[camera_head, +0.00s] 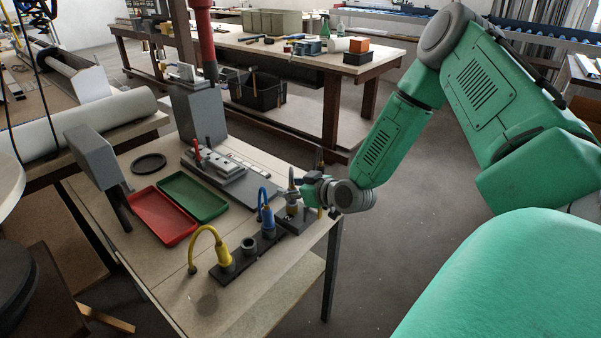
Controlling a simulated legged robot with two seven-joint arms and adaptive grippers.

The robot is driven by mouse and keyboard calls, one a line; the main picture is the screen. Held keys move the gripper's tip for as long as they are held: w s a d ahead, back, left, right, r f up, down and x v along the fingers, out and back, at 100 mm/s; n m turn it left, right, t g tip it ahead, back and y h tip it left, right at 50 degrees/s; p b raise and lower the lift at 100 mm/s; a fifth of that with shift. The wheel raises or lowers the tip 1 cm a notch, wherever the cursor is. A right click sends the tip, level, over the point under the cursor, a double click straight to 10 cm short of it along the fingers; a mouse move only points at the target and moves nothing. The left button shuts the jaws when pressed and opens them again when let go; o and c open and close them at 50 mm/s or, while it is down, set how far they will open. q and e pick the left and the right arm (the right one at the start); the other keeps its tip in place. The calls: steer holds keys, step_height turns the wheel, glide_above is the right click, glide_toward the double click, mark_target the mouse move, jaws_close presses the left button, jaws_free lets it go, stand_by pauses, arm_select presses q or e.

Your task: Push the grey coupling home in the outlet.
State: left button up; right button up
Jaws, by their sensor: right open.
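A dark outlet bar (238,270) lies near the front right edge of the wooden table. A yellow hose with its coupling (223,256) stands at its near end, and a blue hose with its coupling (267,217) stands farther along. Between them is a grey ring-shaped fitting (249,244), open at the top. A small upright grey fitting (291,199), perhaps the grey coupling, stands at the bar's far end. My right gripper (292,194) is open beside it, and its fingers partly hide it. I cannot tell whether they touch. My left gripper is not in view.
A red tray (163,217) and a green tray (193,196) lie left of the bar. A black ring (149,163) and a metal clamp fixture (222,165) sit behind. A grey post-mounted block (93,156) stands at the left. The table's front is clear.

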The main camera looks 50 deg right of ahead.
steer(key=v, duration=1.1)
steer(key=shift+s, duration=0.2)
